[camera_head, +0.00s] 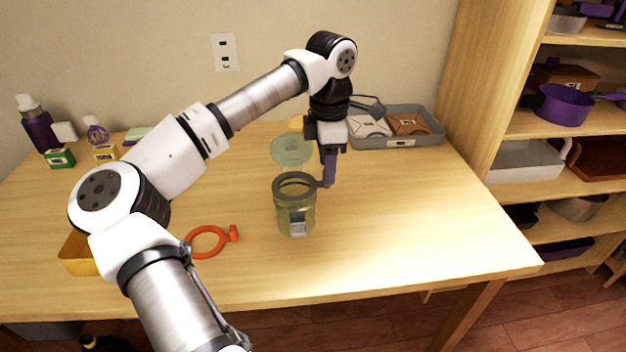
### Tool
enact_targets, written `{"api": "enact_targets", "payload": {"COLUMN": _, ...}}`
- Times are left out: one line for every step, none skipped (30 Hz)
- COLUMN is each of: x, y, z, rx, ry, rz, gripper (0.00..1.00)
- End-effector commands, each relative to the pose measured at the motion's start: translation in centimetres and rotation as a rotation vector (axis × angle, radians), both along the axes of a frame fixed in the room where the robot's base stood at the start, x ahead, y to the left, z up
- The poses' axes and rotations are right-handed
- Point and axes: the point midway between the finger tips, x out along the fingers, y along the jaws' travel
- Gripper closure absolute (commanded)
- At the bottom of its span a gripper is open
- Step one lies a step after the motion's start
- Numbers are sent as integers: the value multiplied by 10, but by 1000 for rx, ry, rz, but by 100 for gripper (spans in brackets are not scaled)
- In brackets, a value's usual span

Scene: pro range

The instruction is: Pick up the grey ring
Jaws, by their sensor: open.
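The grey ring (280,192) is at the top of a greenish see-through jar (296,218) that stands on the table. I cannot tell whether it sits on the rim or around it. A short tab of the ring points right, towards my gripper (329,180). My gripper points down just right of the jar, with its purple fingers at about the height of the ring's tab. It is open. The fingers overlap each other in this view, so I cannot tell whether the tab lies between them.
An orange ring with a tab (207,255) lies left of the jar. A pale green disc (291,137) lies behind the jar. A grey tray (432,137) with packets is at the back right, and a yellow bin (78,262) is partly behind my arm. The table's right front is clear.

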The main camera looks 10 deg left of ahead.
Motion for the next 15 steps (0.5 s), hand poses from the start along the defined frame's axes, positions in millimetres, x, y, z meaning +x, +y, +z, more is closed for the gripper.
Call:
{"api": "enact_targets", "payload": {"x": 0, "y": 1, "z": -7, "rx": -3, "ry": 2, "rz": 0, "gripper": 53}}
{"api": "enact_targets", "payload": {"x": 0, "y": 1, "z": -13, "rx": -2, "ry": 3, "rz": 0, "gripper": 53}}
{"api": "enact_targets", "payload": {"x": 0, "y": 1, "z": -19, "rx": -2, "ry": 3, "rz": -1, "gripper": 53}}
{"api": "enact_targets", "payload": {"x": 0, "y": 1, "z": -23, "rx": -2, "ry": 3, "rz": -1, "gripper": 53}}
{"api": "enact_targets", "payload": {"x": 0, "y": 1, "z": -25, "rx": -3, "ry": 1, "rz": -1, "gripper": 53}}
{"api": "enact_targets", "payload": {"x": 0, "y": 1, "z": -28, "rx": -2, "ry": -1, "rz": 0, "gripper": 53}}
{"api": "enact_targets", "payload": {"x": 0, "y": 0, "z": -29, "rx": -2, "ry": -2, "rz": 0, "gripper": 53}}
{"api": "enact_targets", "payload": {"x": 0, "y": 0, "z": -29, "rx": -2, "ry": -2, "rz": 0, "gripper": 53}}
{"api": "enact_targets", "payload": {"x": 0, "y": 0, "z": -29, "rx": -2, "ry": -2, "rz": 0, "gripper": 53}}
{"api": "enact_targets", "payload": {"x": 0, "y": 0, "z": -29, "rx": -1, "ry": -1, "rz": 0, "gripper": 53}}
{"api": "enact_targets", "payload": {"x": 0, "y": 0, "z": -29, "rx": -1, "ry": -1, "rz": 0, "gripper": 53}}
{"api": "enact_targets", "payload": {"x": 0, "y": 0, "z": -29, "rx": -1, "ry": -1, "rz": 0, "gripper": 53}}
{"api": "enact_targets", "payload": {"x": 0, "y": 0, "z": -29, "rx": -1, "ry": -1, "rz": 0, "gripper": 57}}
{"api": "enact_targets", "payload": {"x": 0, "y": 0, "z": -29, "rx": -1, "ry": -1, "rz": 0, "gripper": 61}}
{"api": "enact_targets", "payload": {"x": 0, "y": 0, "z": -29, "rx": -1, "ry": -1, "rz": 0, "gripper": 66}}
